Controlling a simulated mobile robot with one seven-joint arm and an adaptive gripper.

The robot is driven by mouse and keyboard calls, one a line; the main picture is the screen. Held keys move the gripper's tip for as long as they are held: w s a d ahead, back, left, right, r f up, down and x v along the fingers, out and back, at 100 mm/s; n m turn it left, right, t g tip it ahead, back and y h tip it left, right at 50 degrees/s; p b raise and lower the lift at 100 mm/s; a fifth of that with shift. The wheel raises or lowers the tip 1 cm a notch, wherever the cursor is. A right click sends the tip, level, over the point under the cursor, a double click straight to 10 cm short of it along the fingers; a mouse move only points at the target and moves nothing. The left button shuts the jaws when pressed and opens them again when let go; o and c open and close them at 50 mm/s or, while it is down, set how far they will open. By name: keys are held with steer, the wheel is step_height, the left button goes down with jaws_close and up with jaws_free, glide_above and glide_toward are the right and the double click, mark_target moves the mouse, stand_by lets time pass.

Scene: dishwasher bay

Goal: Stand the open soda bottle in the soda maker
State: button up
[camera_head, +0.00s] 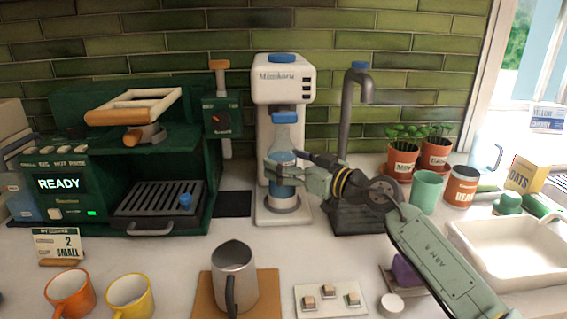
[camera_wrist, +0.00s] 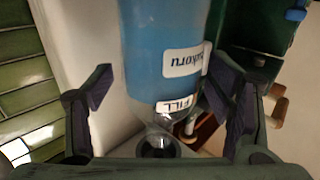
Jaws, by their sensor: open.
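The white soda maker (camera_head: 266,95), marked Mimkoru, stands against the green tiled wall, with a blue top and a blue nozzle piece. The soda bottle (camera_head: 284,137) stands upright in it, its clear neck just under the nozzle and its blue lower part above the round base. The bottle (camera_wrist: 165,45) fills the middle of the wrist view, with a FILL label and a dark round neck end. My gripper (camera_head: 283,170) is around the bottle's blue part. In the wrist view my gripper (camera_wrist: 160,100) is open, with a gap visible on the left side; contact on the right is unclear.
A dark green coffee machine (camera_head: 70,150) stands at left. A grey tap-like spout (camera_head: 348,110) on a dark base stands close on the right, behind my arm. A metal jug (camera_head: 234,275) is in front. Potted plants (camera_head: 402,160) and a sink (camera_head: 515,250) are at right.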

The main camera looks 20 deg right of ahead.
steer(key=b+v, duration=0.3)
steer(key=v, duration=0.8)
stand_by(1.6)
